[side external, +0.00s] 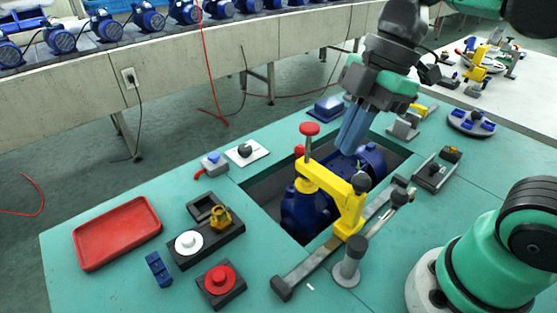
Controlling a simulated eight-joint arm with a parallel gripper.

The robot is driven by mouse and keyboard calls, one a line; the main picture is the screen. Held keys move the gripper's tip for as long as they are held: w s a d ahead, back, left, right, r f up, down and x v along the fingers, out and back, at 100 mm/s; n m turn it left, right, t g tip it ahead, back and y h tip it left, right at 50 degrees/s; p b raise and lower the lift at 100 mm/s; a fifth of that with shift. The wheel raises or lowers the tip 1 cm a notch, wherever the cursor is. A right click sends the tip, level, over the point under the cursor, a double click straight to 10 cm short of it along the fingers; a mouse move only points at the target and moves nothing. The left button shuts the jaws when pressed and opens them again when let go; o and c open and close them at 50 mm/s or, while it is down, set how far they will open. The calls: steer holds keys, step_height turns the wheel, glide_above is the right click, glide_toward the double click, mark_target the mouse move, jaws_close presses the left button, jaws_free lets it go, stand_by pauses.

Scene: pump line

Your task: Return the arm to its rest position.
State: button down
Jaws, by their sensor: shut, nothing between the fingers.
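My gripper (351,138) hangs above the blue pump (367,165) that sits in the dark recess of the green table (75,222). Its two blue-grey fingers are together with nothing between them, pointing down behind the yellow clamp. I cannot tell whether the fingertips touch the pump. The yellow clamp (335,188) with red knobs stands over the recess and hides part of the pump.
A red tray (117,232), a dark fixture with white and brass parts (205,236), a red round part on a black base (221,279) and a blue block (158,269) lie at left. A grey bar (315,262) crosses the front. Blue motors (105,26) line the conveyor behind.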

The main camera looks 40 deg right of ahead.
steer(key=shift+v, duration=1.15)
steer(key=shift+f, duration=0.15)
step_height(320, 180, down, 9)
steer(key=shift+d, duration=0.35)
steer(key=shift+f, duration=0.1)
